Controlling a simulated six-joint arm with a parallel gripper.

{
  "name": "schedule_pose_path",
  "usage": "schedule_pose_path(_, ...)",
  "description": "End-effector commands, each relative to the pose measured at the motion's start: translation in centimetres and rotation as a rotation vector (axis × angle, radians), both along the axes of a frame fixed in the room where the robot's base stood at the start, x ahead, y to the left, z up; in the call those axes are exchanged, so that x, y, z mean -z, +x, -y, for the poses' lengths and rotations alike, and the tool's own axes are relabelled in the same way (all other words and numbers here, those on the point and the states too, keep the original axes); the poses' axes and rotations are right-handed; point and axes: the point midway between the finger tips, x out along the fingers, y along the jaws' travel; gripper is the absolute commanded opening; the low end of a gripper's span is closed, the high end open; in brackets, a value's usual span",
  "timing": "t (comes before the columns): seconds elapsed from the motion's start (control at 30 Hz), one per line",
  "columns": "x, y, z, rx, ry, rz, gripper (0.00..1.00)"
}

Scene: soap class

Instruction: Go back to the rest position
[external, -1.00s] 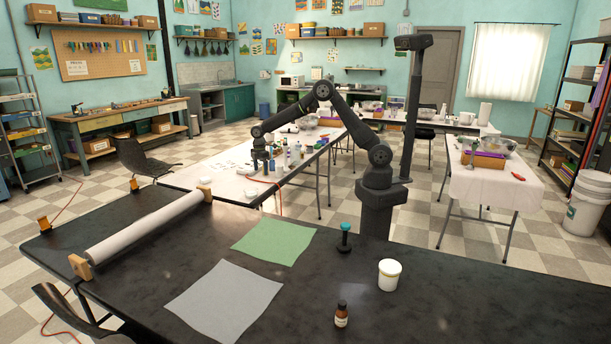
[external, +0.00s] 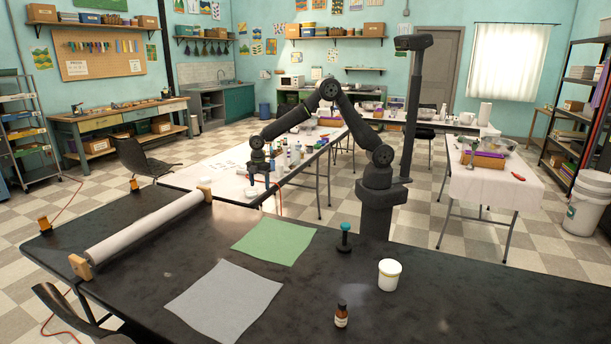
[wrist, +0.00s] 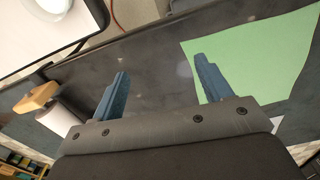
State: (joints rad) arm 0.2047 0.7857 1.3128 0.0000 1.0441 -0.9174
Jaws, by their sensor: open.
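My gripper (external: 260,182) hangs over the far edge of the black table (external: 430,290), between the paper roll and the green sheet. In the wrist view my gripper (wrist: 158,78) shows two blue fingers wide apart with nothing between them, and bare dark tabletop beyond. The green sheet (wrist: 262,55) lies flat just right of the fingers in the wrist view; it also shows in the external view (external: 273,242).
A white-topped table (external: 205,172) with several bottles stands behind my gripper.

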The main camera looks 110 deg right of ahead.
Motion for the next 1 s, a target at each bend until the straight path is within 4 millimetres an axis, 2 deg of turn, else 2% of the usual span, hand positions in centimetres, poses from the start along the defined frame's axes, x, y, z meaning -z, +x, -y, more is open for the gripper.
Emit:
schedule_pose_path(0.1, -0.1, 0.2, -2.6, -0.040, 0.000, 0.001, 0.71)
schedule_pose_path(0.47, -0.1, 0.1, -9.8, -0.152, 0.000, 0.001, 0.71)
schedule_pose_path(1.0, -0.2, -1.7, -20.4, -0.324, 0.000, 0.001, 0.71)
